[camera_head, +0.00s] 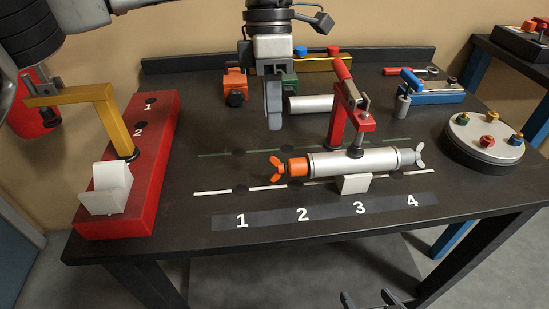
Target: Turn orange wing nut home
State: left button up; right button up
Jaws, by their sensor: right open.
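The orange wing nut (277,166) sits at the left end of a silver cylinder (335,164), next to an orange collar (297,167). The cylinder lies level on the table, with a grey wing nut (419,160) at its right end. A red toggle clamp (342,118) stands over the cylinder, its black pad on or just above the top. My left gripper (273,135) points down behind and above the orange wing nut, apart from it; its fingers are seen nearly edge-on. My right gripper (368,299) is open and empty at the bottom edge, in front of the table.
A red block (160,175) with a yellow clamp arm (105,110) and white cradle (105,190) stands at left. A white support (354,184) sits under the cylinder. A round stand (485,140) with coloured knobs is at right. A blue clamp (432,92) stands behind. The numbered front strip (330,212) is clear.

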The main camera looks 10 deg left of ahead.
aim_at(275, 159)
pick_arm(q)
jog(key=x, duration=0.9)
jog(key=shift+d+f, duration=0.1)
jog(key=shift+f, duration=0.05)
grip_shut()
